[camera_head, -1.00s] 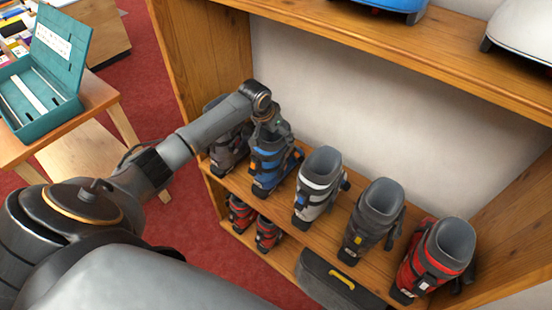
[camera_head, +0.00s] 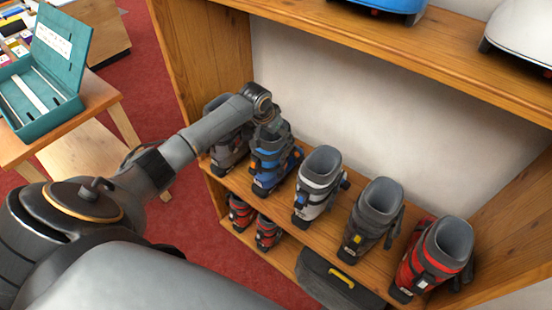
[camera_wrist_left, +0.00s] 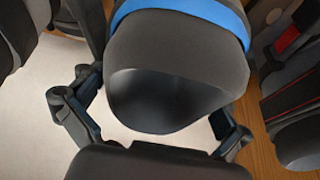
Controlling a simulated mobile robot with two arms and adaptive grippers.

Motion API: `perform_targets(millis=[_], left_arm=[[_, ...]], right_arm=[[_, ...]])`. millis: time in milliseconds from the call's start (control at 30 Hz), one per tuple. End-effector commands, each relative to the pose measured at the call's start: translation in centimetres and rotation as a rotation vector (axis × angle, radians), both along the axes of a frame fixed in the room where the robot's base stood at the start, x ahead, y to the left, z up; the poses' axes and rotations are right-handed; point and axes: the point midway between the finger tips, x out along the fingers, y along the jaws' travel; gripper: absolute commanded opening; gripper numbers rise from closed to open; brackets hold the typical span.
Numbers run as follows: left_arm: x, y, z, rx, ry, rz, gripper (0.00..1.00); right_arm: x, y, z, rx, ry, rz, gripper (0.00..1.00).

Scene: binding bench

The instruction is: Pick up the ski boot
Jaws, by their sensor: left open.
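Several ski boots stand in a row on the wooden shelf: a blue and grey boot (camera_head: 268,165), a white and grey boot (camera_head: 317,186), a dark grey boot (camera_head: 371,222), a red boot (camera_head: 432,262) and a grey boot (camera_head: 228,150) partly behind my arm. My left gripper (camera_head: 270,130) is at the top of the blue boot. In the left wrist view its open fingers (camera_wrist_left: 155,125) lie on either side of the blue-banded boot's dark cuff (camera_wrist_left: 170,65). Whether they touch the cuff is unclear. My right gripper is not in view.
A lower shelf holds a small red pair of boots (camera_head: 254,222) and a dark case (camera_head: 335,285) with a yellow handle. An upper shelf (camera_head: 400,60) is overhead. A teal box (camera_head: 40,110) sits on a side table at left.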

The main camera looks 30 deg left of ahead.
Motion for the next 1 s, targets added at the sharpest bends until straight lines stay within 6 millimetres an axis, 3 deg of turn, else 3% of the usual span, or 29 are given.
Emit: perform_targets(millis=[67,400,767,1000], left_arm=[[0.0,0.0,0.0,0.000,0.000,0.000,1.00],[0.0,0.0,0.0,0.000,0.000,0.000,0.31],[0.2,0.0,0.6,0.000,-0.009,0.000,0.29],[0.3,0.0,5.1,0.000,-0.012,0.000,0.29]], right_arm=[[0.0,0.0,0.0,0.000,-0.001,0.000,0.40],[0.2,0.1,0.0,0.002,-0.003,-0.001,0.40],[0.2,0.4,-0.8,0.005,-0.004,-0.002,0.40],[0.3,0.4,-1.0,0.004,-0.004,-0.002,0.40]])
